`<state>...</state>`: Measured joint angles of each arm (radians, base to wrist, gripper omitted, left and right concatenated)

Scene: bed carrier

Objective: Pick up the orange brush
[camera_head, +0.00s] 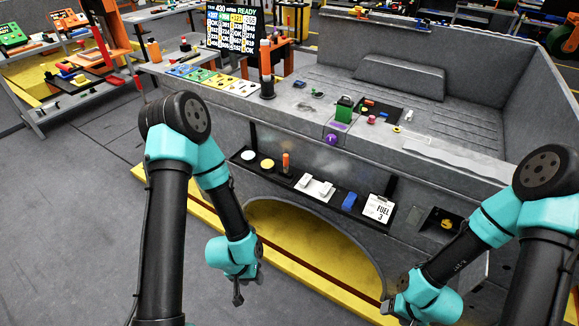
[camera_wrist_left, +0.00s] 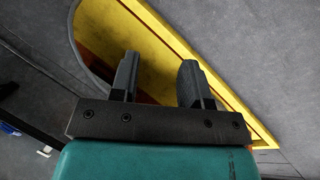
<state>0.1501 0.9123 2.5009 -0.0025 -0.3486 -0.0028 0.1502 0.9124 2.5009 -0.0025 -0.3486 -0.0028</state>
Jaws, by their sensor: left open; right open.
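A small upright orange item (camera_head: 286,160) with a dark lower end stands on the black shelf of the grey carrier; it may be the orange brush, but it is too small to be sure. My left gripper (camera_head: 238,288) hangs low in front of the yellow-edged arch, below and left of that shelf. In the left wrist view its two fingers (camera_wrist_left: 158,78) are apart with nothing between them. My right gripper (camera_head: 398,312) is low at the bottom right, away from the orange item and partly hidden by its own wrist.
A dark post with an orange top (camera_head: 265,58) rises from the ledge above. A green item (camera_head: 344,108) stands farther right.

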